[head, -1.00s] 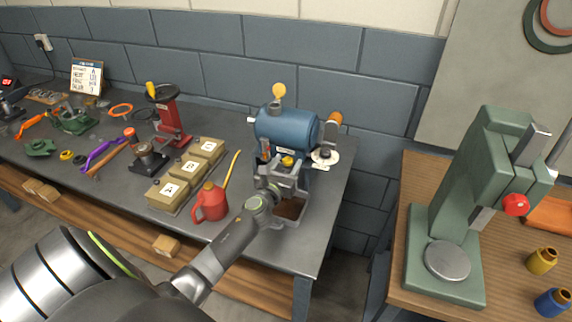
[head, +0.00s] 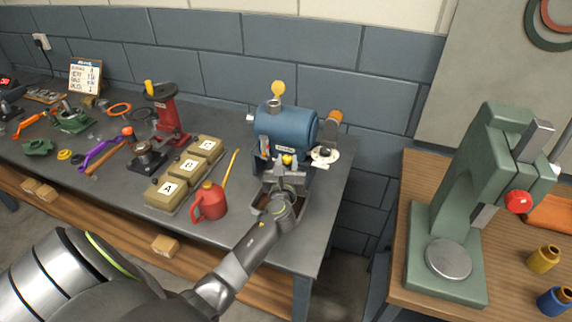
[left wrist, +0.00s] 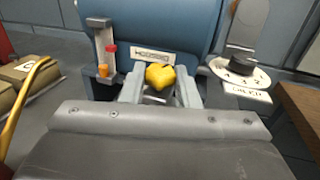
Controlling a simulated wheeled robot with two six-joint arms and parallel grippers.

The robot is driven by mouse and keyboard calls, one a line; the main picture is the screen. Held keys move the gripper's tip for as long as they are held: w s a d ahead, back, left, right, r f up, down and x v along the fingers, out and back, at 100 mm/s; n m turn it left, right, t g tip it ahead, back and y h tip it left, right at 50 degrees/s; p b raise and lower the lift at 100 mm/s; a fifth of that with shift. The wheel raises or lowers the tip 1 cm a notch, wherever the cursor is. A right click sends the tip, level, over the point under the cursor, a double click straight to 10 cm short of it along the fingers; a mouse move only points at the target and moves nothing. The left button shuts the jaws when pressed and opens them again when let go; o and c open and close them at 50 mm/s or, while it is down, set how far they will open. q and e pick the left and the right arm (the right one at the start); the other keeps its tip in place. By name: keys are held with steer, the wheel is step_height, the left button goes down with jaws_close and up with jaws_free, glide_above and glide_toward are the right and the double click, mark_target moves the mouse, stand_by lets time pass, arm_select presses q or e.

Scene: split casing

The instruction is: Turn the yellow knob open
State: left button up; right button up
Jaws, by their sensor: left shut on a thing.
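The yellow knob (head: 287,159) is on the front of the blue tank (head: 284,127). In the left wrist view the yellow knob (left wrist: 160,77) shows below a small label plate. My left gripper (head: 287,166) reaches the tank from the front. Its two grey fingers (left wrist: 160,88) stand on either side of the knob and are shut on it. The knob's lower part is hidden by the gripper. My right gripper is not in view.
A black dial (left wrist: 242,63) on a white plate is right of the knob. A sight tube (left wrist: 104,50) is left of it. A grey tray (head: 262,207) lies under the gripper. A red oil can (head: 209,203) stands to the left.

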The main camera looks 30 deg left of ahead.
arm_select(q)
steer(key=shift+w+d+n+g+y+b, duration=0.15)
steer(key=shift+n+g+y+b, duration=0.35)
steer(key=shift+n+g+y, duration=0.95)
steer(key=shift+y, duration=0.45)
steer(key=o, duration=1)
steer(key=shift+c, duration=0.2)
